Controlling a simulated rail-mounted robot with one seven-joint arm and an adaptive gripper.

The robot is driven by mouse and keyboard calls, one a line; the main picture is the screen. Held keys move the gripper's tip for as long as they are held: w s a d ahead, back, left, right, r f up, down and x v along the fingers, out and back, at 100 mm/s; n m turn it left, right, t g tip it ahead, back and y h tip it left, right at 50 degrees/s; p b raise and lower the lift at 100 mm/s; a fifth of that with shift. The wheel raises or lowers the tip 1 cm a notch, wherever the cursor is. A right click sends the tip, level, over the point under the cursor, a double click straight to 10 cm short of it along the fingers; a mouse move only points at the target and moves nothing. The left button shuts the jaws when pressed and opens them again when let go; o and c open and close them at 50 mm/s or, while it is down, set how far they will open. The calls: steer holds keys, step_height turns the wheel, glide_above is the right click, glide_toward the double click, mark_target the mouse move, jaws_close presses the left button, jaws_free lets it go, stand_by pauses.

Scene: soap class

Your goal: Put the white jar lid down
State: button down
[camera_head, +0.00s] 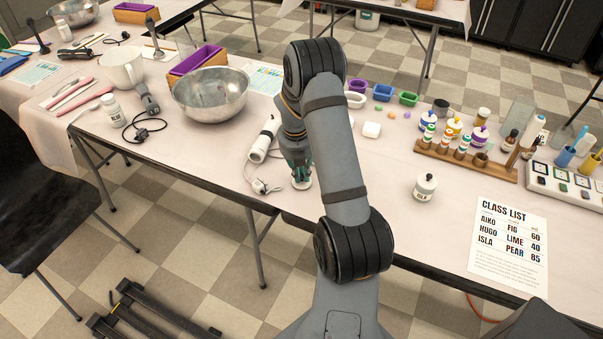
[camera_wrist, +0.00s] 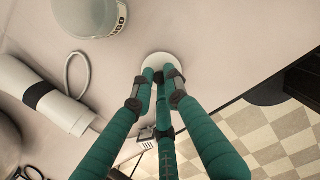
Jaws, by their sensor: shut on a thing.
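The white jar lid (camera_head: 302,185) is a small round white disc under my fingertips, near the table's front edge. It also shows in the wrist view (camera_wrist: 172,58), where my gripper's (camera_wrist: 160,76) teal fingers close together on it. In the head view my gripper (camera_head: 300,175) points down and is partly hidden by my arm. The lid is at or just over the tabletop; I cannot tell whether it touches. A pale translucent jar with a dark-lettered label (camera_wrist: 90,14) stands near the lid in the wrist view.
A white corded hand tool (camera_head: 263,139) lies just left of my gripper, its cord (camera_head: 262,187) near the edge. A metal bowl (camera_head: 210,94) stands further left.

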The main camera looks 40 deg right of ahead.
mark_target(299, 186)
steer(key=shift+f, duration=0.15)
steer(key=c, duration=1.7)
jaws_free()
steer(key=shift+c, duration=0.2)
step_height(299, 186, up, 12)
steer(key=a+p, duration=0.1)
steer(key=shift+s+a, duration=0.4)
